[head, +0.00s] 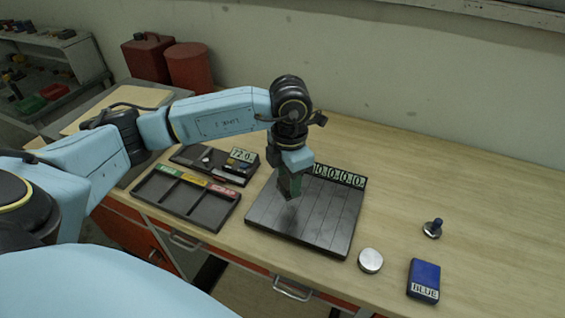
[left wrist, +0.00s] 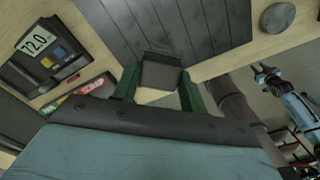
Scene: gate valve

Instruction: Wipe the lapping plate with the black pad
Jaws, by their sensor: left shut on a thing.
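The lapping plate (head: 325,220) is a dark grey, grooved square slab on the bench, and it fills the top of the left wrist view (left wrist: 185,25). My left gripper (head: 289,188) is over the plate's left part, pointing down. In the left wrist view its green fingers (left wrist: 158,88) are shut on the black pad (left wrist: 160,74), a small dark block. The pad is at or just above the plate; I cannot tell whether it touches.
Left of the plate are a labelled tray (head: 186,200) and a dark holder with a 72.0 display (head: 242,155). A number display (head: 340,176) stands behind the plate.

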